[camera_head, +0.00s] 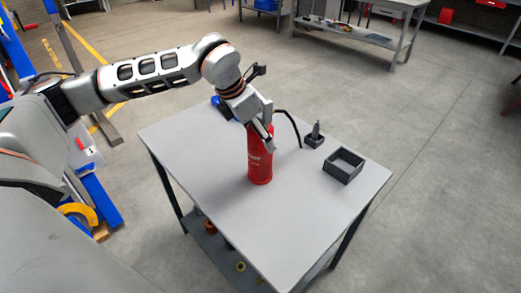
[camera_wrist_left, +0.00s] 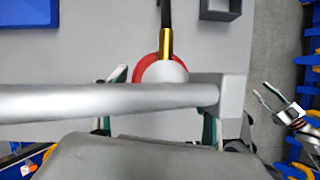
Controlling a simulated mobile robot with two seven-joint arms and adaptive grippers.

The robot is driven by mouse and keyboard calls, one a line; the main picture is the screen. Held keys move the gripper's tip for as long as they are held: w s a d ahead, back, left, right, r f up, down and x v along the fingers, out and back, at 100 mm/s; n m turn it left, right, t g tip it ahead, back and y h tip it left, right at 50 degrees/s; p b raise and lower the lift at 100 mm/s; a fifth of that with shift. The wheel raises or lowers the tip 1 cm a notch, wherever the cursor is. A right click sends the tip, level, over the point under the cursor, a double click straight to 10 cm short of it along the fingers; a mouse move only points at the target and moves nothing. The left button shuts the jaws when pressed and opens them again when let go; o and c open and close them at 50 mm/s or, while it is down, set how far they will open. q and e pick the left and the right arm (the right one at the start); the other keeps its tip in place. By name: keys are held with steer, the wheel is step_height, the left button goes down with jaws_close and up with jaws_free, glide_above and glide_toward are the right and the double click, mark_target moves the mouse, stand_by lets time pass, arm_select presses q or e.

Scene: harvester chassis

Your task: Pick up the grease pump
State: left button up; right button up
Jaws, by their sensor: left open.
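The grease pump (camera_head: 260,165) is a red cylinder with white lettering, standing upright on the grey table. A black hose curves from its top to the right. My left gripper (camera_head: 262,132) comes down over its upper part, with a finger in front of the red body. In the left wrist view the pump's red and white top (camera_wrist_left: 160,72), with a brass fitting, shows between the open fingers (camera_wrist_left: 160,100). A silver bar (camera_wrist_left: 110,98) crosses close to the camera and hides part of the pump. My right gripper (camera_wrist_left: 272,95) appears at the right edge there, fingers apart and empty.
On the table (camera_head: 215,165) are an open dark box (camera_head: 343,166), a small dark holder with an upright piece (camera_head: 314,138), and a blue object (camera_head: 221,107) behind the gripper. The near part of the tabletop is clear. A workbench (camera_head: 350,35) stands at the back.

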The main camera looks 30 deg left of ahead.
arm_select(q)
steer(key=x, duration=0.2)
steer(key=shift+w+f, duration=0.2)
jaws_close()
steer(key=shift+w+r, duration=0.1)
steer(key=shift+r, duration=0.1)
arm_select(e)
steer(key=shift+w+r, duration=0.2)
steer(key=shift+w, duration=0.15)
